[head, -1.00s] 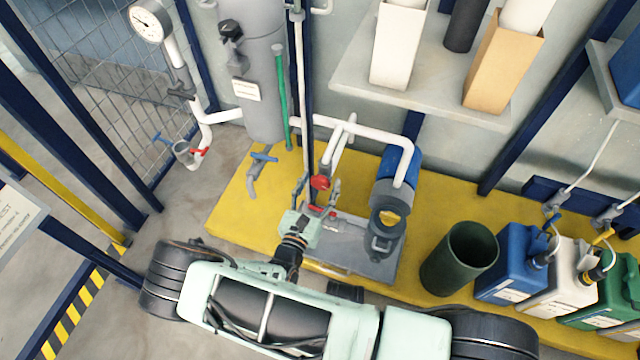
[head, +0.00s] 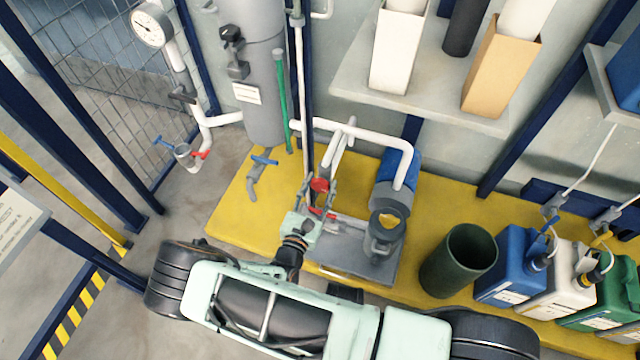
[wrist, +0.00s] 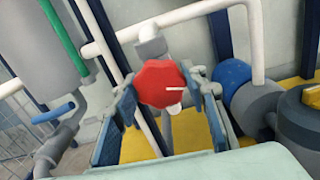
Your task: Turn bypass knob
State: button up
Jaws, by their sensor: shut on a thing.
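The red bypass knob (wrist: 161,83) is an eight-sided knob with a white line on its face, seen in the middle of the wrist view. The line points right, roughly level. My gripper (wrist: 160,95) is shut on the knob, with one blue-grey finger on its left side and one on its right. In the head view the knob (head: 320,185) shows small and red on the white pipework, at the end of my gripper (head: 319,192). The knob's back and stem are mostly hidden.
A grey cylinder (head: 262,85) with a green tube (head: 281,100) stands to the left. A blue pump (head: 398,175) sits to the right on the yellow platform (head: 232,205). A dark green bin (head: 458,262) and several canisters stand farther right. White pipes run close behind the knob.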

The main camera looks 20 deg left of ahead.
jog(key=shift+m, duration=0.7)
jog(key=o, duration=1.2)
jog(key=shift+c, duration=0.2)
jog(key=s+a, duration=0.1)
jog(key=s, duration=1.1)
